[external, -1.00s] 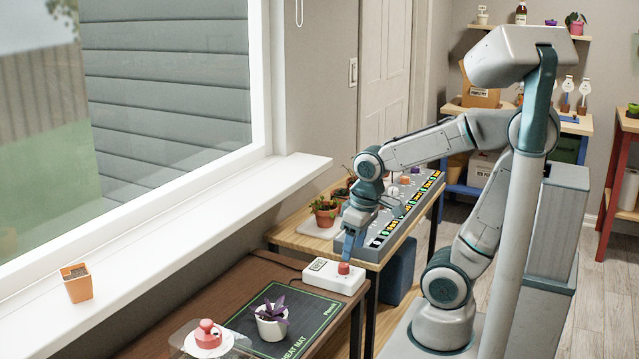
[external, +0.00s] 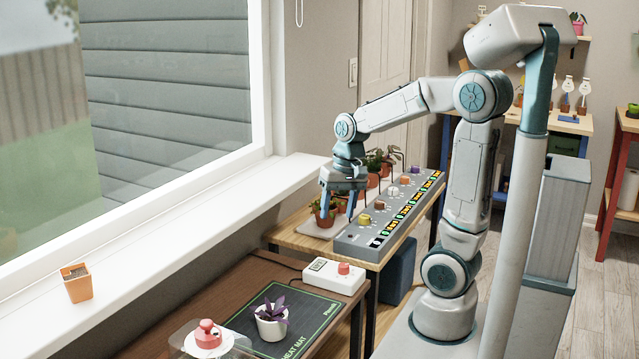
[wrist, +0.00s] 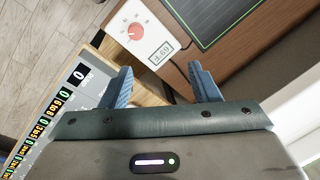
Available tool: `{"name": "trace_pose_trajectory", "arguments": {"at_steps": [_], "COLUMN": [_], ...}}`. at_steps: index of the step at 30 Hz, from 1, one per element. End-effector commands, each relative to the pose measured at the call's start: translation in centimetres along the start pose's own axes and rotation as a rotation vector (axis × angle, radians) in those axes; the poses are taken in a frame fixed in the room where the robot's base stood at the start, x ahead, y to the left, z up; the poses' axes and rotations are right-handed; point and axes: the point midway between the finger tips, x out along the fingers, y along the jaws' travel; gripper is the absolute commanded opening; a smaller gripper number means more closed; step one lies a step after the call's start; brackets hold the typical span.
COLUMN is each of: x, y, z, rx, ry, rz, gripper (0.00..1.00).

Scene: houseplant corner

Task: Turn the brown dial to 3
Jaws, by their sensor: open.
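A long grey console (external: 345,245) carries a row of coloured dials and lit number displays. A brownish dial (external: 379,206) sits on it, behind a yellow dial (external: 365,219); an orange dial (external: 405,180) is farther back, and at this size I cannot be sure which one is brown. My gripper (external: 338,208) is open and empty, pointing down near the console's near left end. In the wrist view, the open fingers (wrist: 160,76) have nothing between them, and the console's displays (wrist: 40,125) show at left. The dials are not visible there.
A white box (external: 331,277) with a coral dial stands on the brown table, with a heat mat (external: 300,310) and a purple plant (external: 270,322). Potted plants (external: 323,216) stand close beside the console at left. The window sill (external: 180,240) runs along the left.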

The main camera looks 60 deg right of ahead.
Motion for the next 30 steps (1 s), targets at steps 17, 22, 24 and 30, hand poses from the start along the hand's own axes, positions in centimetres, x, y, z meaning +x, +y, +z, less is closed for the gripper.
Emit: {"name": "trace_pose_trajectory", "arguments": {"at_steps": [17, 22, 24, 30], "x": [-3.6, -3.9, -3.8, -3.7], "y": [16.7, 23.1, 25.1, 27.9], "z": [-21.8, -25.3, -26.1, -27.2], "rx": [1.337, 1.638, 1.726, 1.853], "ry": [0.015, 0.068, 0.087, 0.119], "rz": [0.062, 0.105, 0.121, 0.142], "gripper": [0.56, 0.56, 0.56, 0.56]}}
